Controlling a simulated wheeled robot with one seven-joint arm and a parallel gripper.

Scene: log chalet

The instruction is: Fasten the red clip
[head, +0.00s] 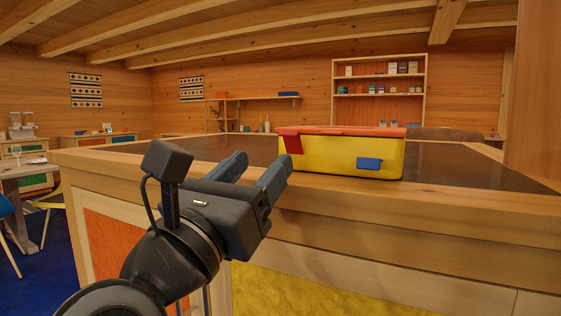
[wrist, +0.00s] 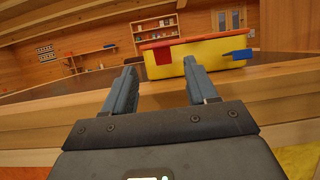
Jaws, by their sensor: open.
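A yellow box (head: 340,160) with a red lid (head: 345,131) stands on the dark counter top near its front edge. The red clip (head: 292,144) hangs at the left of its front face; it also shows in the wrist view (wrist: 163,56). Whether it is latched is hard to tell. A blue clip (head: 369,164) is at the right of the front face and sticks out from it in the wrist view (wrist: 237,56). My gripper (head: 256,168) is open and empty, in front of the counter edge, apart from the box and near the red clip's side.
The counter (head: 224,148) has a wooden front edge below the box and clear dark surface left of it. A wooden post (head: 536,95) stands at the right. A shelf unit (head: 380,90) is on the far wall. A table (head: 22,170) with chairs is at the far left.

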